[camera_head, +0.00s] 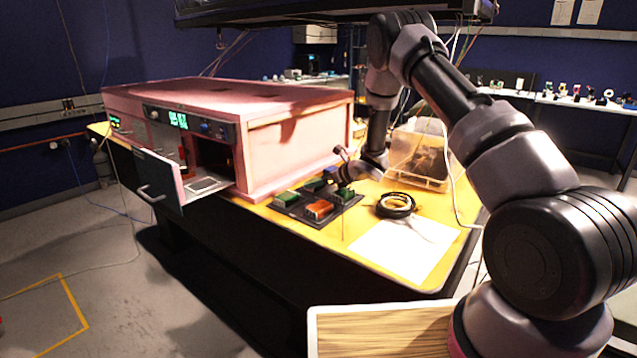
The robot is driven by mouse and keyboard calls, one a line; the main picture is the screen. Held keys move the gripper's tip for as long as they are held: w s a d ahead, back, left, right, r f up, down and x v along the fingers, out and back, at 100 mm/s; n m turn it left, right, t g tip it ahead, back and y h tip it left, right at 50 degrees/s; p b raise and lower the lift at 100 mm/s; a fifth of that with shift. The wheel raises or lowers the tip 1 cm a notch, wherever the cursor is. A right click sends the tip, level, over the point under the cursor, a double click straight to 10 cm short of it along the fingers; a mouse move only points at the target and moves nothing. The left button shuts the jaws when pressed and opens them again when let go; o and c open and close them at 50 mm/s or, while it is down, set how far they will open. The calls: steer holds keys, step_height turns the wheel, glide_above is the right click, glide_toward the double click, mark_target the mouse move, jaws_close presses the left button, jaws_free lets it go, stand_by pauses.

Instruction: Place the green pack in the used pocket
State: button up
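A dark tray (299,213) lies on the yellow table, just right of the pink foam enclosure. A green pack (286,198) sits at its left, and another green pack (345,194) at its right. More green shows at the back, beside my gripper. My gripper (339,158) is over the back right of the tray, close to the enclosure's side. Its fingers are too small to tell whether they are open or hold something. No label marks a used pocket legibly.
The pink enclosure (300,150) has its front door (158,181) open at the left. A black cable coil (395,205) and white sheet (400,248) lie right of the tray. A wooden board (380,332) is at the front.

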steer(key=v, duration=1.1)
steer(key=shift+s+d+r, duration=0.15)
steer(key=shift+s+d, duration=0.05)
steer(key=shift+w+d+r, duration=0.1)
steer(key=shift+r, duration=0.15)
steer(key=s+d+r+m+t+h, duration=0.1)
steer(key=s+d+r+m+h, duration=0.15)
steer(key=d+r+m, duration=0.4)
steer(key=s+d+r+m+t+h, duration=0.1)
steer(key=d+r+m+h, duration=0.2)
steer(key=r+m, duration=0.7)
steer(key=s+d+r+m+t+h, duration=0.1)
steer(key=s+d+r+m+h, duration=0.15)
steer(key=d+r+m, duration=0.4)
steer(key=s+r+m+g+h, duration=0.1)
steer(key=s+r+m, duration=0.3)
steer(key=s+m, duration=0.4)
steer(key=s+r+m+g, duration=0.1)
steer(key=s+r+m, duration=0.3)
steer(key=s+m, duration=0.4)
steer(key=s+a+m+g+y, duration=0.1)
steer(key=s+a+m, duration=0.1)
steer(key=s+m, duration=0.3)
steer(key=s+a+m+g+y, duration=0.1)
steer(key=s+m, duration=0.5)
steer(key=s, duration=0.5)
steer(key=shift+a, duration=0.4)
